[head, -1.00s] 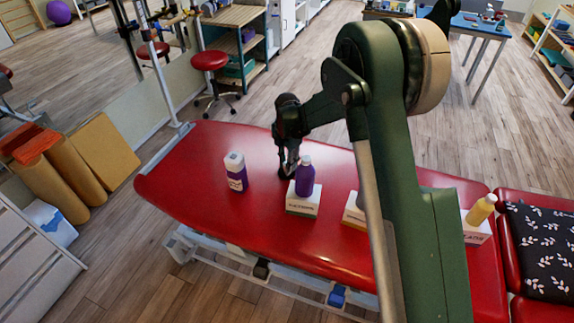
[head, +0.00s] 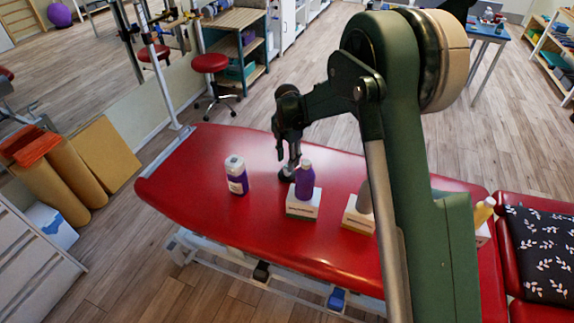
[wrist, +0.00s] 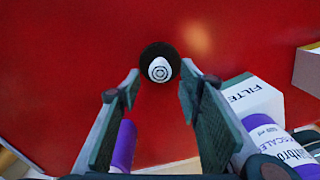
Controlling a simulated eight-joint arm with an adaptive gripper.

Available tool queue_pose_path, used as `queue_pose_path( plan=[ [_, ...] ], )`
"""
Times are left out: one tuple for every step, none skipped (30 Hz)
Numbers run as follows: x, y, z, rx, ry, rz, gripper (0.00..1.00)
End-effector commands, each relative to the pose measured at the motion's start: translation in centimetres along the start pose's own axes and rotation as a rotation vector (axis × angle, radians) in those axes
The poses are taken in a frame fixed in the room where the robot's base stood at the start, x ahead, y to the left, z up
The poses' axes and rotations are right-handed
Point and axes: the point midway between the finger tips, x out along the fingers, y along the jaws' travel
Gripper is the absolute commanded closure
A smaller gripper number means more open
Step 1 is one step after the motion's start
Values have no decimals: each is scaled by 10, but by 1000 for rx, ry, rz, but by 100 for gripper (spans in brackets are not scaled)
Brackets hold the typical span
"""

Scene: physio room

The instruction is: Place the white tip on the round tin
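A small white tip (wrist: 160,69) with a ringed end sits within the outline of a dark round thing (wrist: 156,58) on the red couch. I cannot tell whether that dark thing is the round tin. In the wrist view both are just beyond my gripper (wrist: 159,82), between the lines of its two fingers. The fingers stand well apart with nothing between them. In the head view my gripper (head: 290,168) points down over the couch, behind the purple bottle on a box. The white tip cannot be made out there.
The red couch (head: 265,240) carries a purple bottle (head: 305,182) on a white box (head: 303,205), close to my gripper. A white-topped purple bottle (head: 237,176) stands to its left. Another box (head: 357,216) and a yellow bottle (head: 484,211) are to the right. The couch's left end is clear.

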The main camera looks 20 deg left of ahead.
Motion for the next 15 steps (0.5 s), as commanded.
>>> queue_pose_path(
  plan=[
    [-10, 0, 0, 0, 0, 0, 64],
    [-15, 0, 0, 0, 0, 0, 64],
    [-22, 0, 0, 0, 0, 0, 64],
    [-27, 0, 0, 0, 0, 0, 64],
    [-32, 0, 0, 0, 0, 0, 64],
    [-38, 0, 0, 0, 0, 0, 64],
    [-42, 0, 0, 0, 0, 0, 64],
    [-46, 0, 0, 0, 0, 0, 64],
    [-51, 0, 0, 0, 0, 0, 64],
    [-55, 0, 0, 0, 0, 0, 64],
    [-58, 0, 0, 0, 0, 0, 64],
    [-62, 0, 0, 0, 0, 0, 64],
    [-64, 0, 0, 0, 0, 0, 64],
    [-66, 0, 0, 0, 0, 0, 64],
    [-69, 0, 0, 0, 0, 0, 64]
  ],
)
